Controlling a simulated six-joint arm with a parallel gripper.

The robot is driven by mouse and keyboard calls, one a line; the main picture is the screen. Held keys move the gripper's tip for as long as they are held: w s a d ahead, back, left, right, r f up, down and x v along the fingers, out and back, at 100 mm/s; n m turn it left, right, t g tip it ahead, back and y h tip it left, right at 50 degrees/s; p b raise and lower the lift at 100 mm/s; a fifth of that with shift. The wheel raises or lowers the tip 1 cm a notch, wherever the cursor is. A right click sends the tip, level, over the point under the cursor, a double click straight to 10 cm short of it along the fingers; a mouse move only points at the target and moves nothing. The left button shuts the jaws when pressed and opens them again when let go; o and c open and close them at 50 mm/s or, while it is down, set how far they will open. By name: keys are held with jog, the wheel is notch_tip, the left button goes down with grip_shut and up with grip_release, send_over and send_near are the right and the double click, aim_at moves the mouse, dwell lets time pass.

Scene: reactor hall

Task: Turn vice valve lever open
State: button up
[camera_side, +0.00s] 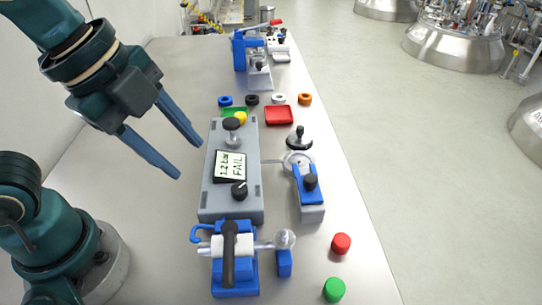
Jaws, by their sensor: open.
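A valve sits in a blue vice (235,285) at the near end of the bench. Its black lever (229,258) points toward the camera, across the valve's metal body (262,245), which runs left to right and ends in a round silvery ball (284,239). My gripper (188,160) is open and empty, with its two blue fingers apart. It is in the air up and left of the lever, beside the grey test box, and appears to touch nothing.
Red (341,243) and green (334,289) caps stand near the right edge. The bench's left side is mostly clear.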

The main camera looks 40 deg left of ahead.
jog(key=s+d+f+m+g, duration=0.1)
jog(key=d+m+g, duration=0.1)
jog(key=d+m, duration=0.45)
jog(key=m, duration=0.4)
send_over(227, 264)
jog(key=s, duration=0.1)
jog(key=s+x, duration=0.1)
jog(key=x, duration=0.2)
jog(key=shift+g, duration=0.4)
jog(key=shift+w+a+f, duration=0.1)
jog(key=shift+w+f, duration=0.05)
jog(key=shift+f, duration=0.55)
jog(key=shift+w+a+f, duration=0.1)
jog(key=shift+w+f, duration=0.1)
jog(key=shift+f, duration=0.45)
jog(key=shift+w+a+f, duration=0.15)
jog(key=shift+f, duration=0.55)
grip_shut()
